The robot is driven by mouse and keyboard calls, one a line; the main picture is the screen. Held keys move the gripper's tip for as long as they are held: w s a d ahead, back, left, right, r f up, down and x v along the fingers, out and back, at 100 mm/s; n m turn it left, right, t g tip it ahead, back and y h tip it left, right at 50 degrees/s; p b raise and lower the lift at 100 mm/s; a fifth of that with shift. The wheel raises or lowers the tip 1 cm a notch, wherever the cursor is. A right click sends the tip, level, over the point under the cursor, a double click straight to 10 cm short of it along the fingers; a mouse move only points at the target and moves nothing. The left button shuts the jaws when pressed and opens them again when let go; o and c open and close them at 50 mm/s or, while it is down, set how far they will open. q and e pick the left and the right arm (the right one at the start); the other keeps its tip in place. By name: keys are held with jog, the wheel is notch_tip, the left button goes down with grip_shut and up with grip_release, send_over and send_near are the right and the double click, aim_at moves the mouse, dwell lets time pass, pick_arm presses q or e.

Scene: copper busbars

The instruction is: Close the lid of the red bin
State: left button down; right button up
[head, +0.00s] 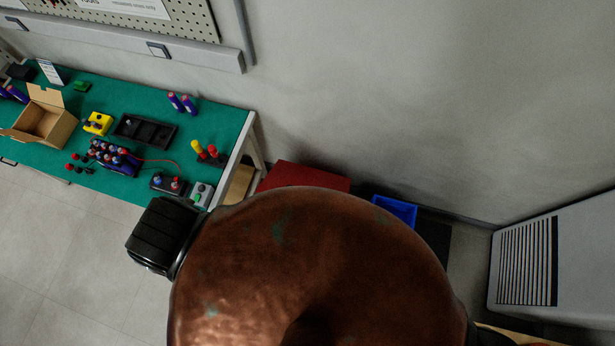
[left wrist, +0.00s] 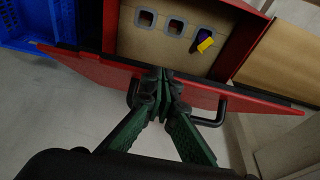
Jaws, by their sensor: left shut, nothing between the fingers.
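The red bin (head: 305,177) shows in the head view as a red surface behind a large copper-coloured rounded body that hides much of the area. In the left wrist view the bin is open, with a red side wall (left wrist: 241,47) and a tan inner panel with square holes. A red panel that looks like the lid (left wrist: 92,67) slants across the near side, with a black edge and black handles. My left gripper (left wrist: 165,74) has green fingers, shut and empty, with tips at this panel's edge; contact is unclear. My right gripper is not in view.
A yellow and purple item (left wrist: 204,42) sits at one hole of the inner panel. A blue bin (head: 396,210) stands right of the red one. A green-topped table (head: 228,122) with a cardboard box (head: 45,118) and several parts is at the left.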

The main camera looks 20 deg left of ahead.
pick_arm(q)
jog(key=s+f+b, duration=0.4)
jog(key=f+b, duration=0.3)
jog(key=f, duration=0.4)
jog(key=s+d+f+b, duration=0.1)
jog(key=s+f+b, duration=0.4)
jog(key=f, duration=0.7)
jog(key=shift+s+f+b, duration=0.15)
jog(key=shift+b, duration=1.15)
notch_tip(320, 180, up, 10)
